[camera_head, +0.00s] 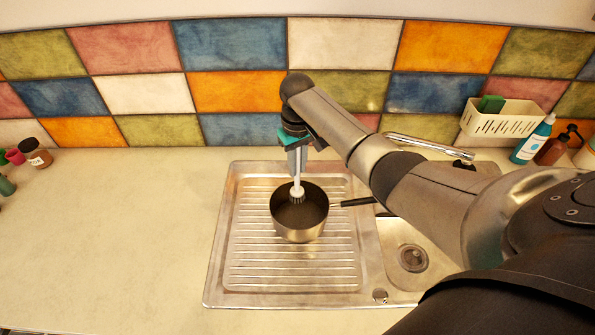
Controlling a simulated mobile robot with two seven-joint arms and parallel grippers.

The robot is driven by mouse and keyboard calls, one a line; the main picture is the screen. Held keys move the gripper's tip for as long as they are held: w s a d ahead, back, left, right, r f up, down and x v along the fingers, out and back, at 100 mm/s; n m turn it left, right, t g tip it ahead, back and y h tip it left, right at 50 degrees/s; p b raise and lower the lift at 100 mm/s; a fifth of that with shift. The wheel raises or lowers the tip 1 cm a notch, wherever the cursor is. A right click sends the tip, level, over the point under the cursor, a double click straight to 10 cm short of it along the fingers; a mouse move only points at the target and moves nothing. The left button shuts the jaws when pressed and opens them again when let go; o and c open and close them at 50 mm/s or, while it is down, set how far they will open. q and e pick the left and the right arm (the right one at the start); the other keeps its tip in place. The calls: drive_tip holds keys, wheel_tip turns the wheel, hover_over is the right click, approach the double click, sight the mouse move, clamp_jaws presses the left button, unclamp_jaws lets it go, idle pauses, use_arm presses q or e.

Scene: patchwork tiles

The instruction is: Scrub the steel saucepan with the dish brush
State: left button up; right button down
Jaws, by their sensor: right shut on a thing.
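The steel saucepan (299,232) stands upright on the ribbed drainboard, with its dark handle (356,202) pointing right toward the sink bowl. My right gripper (297,170) points down over the pan and is shut on the dish brush (297,193). The brush has a white handle and its bristle head is inside the pan's opening, near the back wall. I cannot tell whether the bristles touch the pan's bottom. My left gripper is not in the view.
The steel drainboard (240,262) joins a sink bowl (416,278), partly hidden by my right arm. A faucet (428,146) lies behind that arm. A cream basket (498,125), a blue bottle (533,140) and a brown bottle stand at back right. Jars (36,153) stand far left; the left counter is clear.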

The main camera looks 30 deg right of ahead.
drive_tip(key=shift+r, duration=4.7)
